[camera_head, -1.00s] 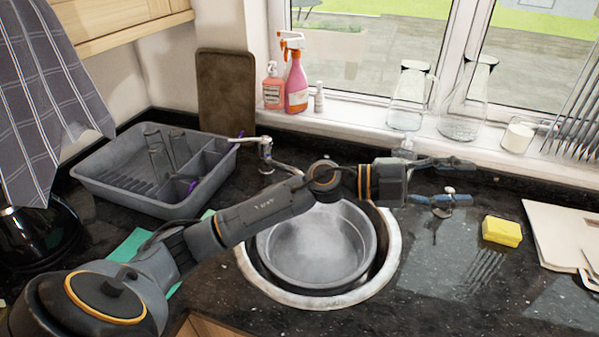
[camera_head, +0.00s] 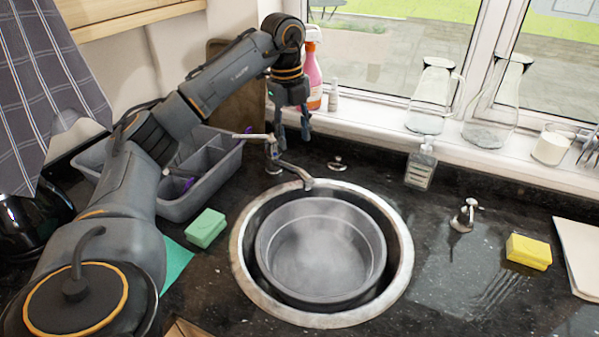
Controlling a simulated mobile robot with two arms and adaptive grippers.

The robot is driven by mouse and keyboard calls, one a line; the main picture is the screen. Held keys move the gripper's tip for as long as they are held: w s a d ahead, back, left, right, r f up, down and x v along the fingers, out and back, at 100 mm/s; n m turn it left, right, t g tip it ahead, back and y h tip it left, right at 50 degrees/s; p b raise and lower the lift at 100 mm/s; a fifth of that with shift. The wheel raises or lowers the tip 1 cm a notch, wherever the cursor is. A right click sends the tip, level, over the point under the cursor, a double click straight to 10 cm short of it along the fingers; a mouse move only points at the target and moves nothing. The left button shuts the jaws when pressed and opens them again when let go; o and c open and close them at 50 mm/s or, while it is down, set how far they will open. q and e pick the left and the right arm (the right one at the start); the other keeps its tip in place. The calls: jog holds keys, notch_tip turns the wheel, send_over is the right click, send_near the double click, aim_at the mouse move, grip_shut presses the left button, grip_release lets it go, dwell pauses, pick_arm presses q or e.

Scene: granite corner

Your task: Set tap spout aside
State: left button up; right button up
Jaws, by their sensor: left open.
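The metal tap (camera_head: 270,150) stands at the back left of the round sink. Its spout (camera_head: 293,170) slants down to the right, with its tip over the sink's back rim. My left gripper (camera_head: 293,132) points down right by the upper part of the tap. Its fingers are apart, with nothing seen between them. I cannot tell whether a finger touches the tap. A large grey pan (camera_head: 320,252) sits inside the sink (camera_head: 396,272), below the spout tip. My right gripper is out of view.
A grey dish rack (camera_head: 205,195) stands left of the tap, partly behind my left arm. A soap bottle (camera_head: 420,166), a small metal fitting (camera_head: 465,215) and a yellow sponge (camera_head: 528,251) are to the right. A green sponge (camera_head: 206,228) lies left of the sink.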

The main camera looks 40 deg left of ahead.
aim_at(298, 168)
pick_arm(q)
jog(key=f, duration=0.4)
jog(key=f+p, duration=0.1)
jog(key=f, duration=0.3)
jog(key=w+f, duration=0.1)
jog(key=f, duration=0.3)
jog(key=shift+d+p, duration=0.2)
jog(key=shift+p, duration=0.15)
jog(key=shift+r, duration=0.1)
grip_shut()
